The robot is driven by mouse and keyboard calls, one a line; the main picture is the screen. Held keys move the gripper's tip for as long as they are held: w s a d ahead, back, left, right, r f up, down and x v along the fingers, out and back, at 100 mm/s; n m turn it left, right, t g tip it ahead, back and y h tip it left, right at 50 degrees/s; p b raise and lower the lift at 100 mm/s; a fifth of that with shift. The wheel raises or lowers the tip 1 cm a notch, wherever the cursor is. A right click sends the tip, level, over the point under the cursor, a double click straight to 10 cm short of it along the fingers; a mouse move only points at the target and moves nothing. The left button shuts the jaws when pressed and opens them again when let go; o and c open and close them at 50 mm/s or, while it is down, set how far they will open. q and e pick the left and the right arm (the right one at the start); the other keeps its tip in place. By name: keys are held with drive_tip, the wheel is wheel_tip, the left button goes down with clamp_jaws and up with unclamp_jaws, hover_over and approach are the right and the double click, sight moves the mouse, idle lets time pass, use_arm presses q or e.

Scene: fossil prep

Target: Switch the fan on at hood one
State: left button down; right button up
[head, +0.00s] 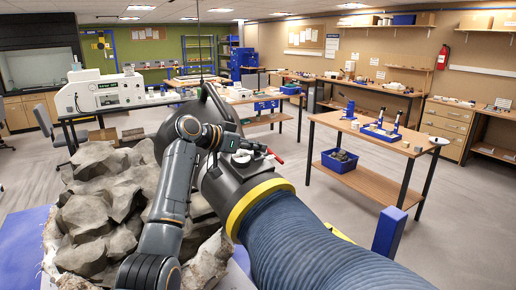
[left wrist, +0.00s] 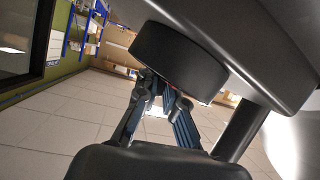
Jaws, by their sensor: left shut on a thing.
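Hood one appears as a black extraction hood (head: 212,107) with a dark collar, a yellow ring (head: 262,200) and a thick blue ribbed hose (head: 315,245). A small pale round fitting (head: 241,157) and a red-tipped lever (head: 276,157) sit on top of the collar. My left arm reaches up to the hood, and my left gripper (head: 228,142) is beside these fittings. In the left wrist view its two fingers (left wrist: 165,92) close at a dark round part (left wrist: 178,60) of the hood. A speck of red shows there. The gripped part is mostly hidden. My right gripper is out of view.
Large grey rocks (head: 105,195) lie below and left of the hood. A wooden workbench (head: 370,150) with blue stands and a blue bin (head: 339,160) is at right. A white machine (head: 98,93) stands back left. Open floor lies between.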

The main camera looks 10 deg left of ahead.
use_arm(q)
drive_tip(key=shift+w+a+n+h, duration=0.2)
drive_tip(key=shift+n+h, duration=0.1)
drive_tip(key=shift+n, duration=0.1)
idle(0.4)
drive_tip(key=c, duration=1.7)
unclamp_jaws()
drive_tip(key=shift+a, duration=0.1)
drive_tip(key=shift+s+a, duration=0.1)
drive_tip(key=shift+s, duration=0.05)
drive_tip(key=v, duration=1.1)
drive_tip(key=shift+s+a+r, duration=0.15)
drive_tip(key=shift+a+r, duration=0.1)
drive_tip(key=shift+a, duration=0.05)
